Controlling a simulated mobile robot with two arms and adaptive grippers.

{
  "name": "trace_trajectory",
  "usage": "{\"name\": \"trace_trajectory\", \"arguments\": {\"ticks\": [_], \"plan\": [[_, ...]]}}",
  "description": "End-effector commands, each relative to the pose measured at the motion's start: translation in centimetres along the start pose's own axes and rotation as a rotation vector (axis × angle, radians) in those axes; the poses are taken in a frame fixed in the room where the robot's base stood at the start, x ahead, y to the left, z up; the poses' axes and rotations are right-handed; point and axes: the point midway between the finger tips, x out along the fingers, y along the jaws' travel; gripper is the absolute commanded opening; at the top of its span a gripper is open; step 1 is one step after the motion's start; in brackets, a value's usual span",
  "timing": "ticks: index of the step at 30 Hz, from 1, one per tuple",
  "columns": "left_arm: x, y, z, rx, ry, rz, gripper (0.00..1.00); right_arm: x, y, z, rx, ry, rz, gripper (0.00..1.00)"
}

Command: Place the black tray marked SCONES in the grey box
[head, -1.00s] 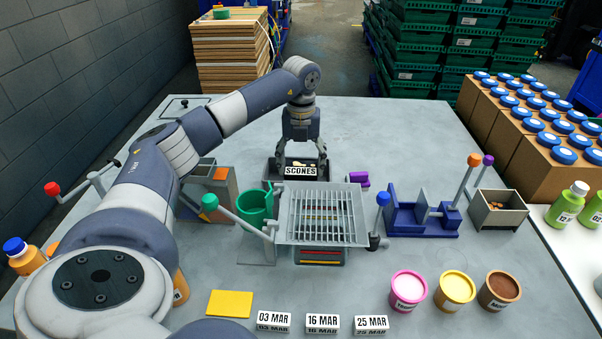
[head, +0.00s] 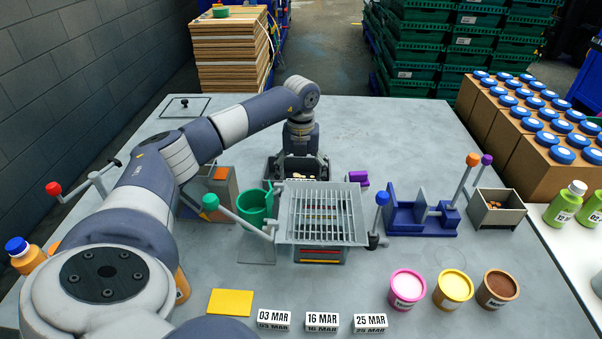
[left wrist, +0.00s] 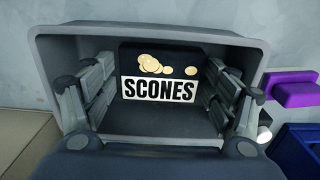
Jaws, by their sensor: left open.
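The black tray marked SCONES (left wrist: 160,62) has a white label and pale round scones pictured or lying at its top. In the left wrist view it is inside the grey box (left wrist: 50,60), near the far wall. In the head view the dark grey box (head: 268,172) stands behind the slotted rack, and the tray is mostly hidden in it. My left gripper (head: 299,168) reaches down into the box. Its fingers, seen in the left wrist view (left wrist: 160,95), are spread open on either side of the tray. My right gripper is not in view.
A slotted grey rack (head: 322,212) stands just in front of the box. A green cup (head: 254,204) is at its left, a purple block (head: 357,178) to the box's right. A blue lever fixture (head: 420,222) stands further right. The table behind the box is clear.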

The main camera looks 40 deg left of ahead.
Motion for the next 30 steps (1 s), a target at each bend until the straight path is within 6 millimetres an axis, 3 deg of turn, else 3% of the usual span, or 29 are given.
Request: {"name": "trace_trajectory", "arguments": {"ticks": [7,21,30], "plan": [[-1.1,-0.1,0.1,0.000,-0.002,-0.002,0.79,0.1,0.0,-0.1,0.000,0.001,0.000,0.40],[-10.4,-0.1,0.1,0.001,-0.003,-0.004,0.79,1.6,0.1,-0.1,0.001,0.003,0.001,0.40],[-12.4,0.0,0.0,0.000,0.000,0.000,0.79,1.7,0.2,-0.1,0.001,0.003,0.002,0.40]]}}
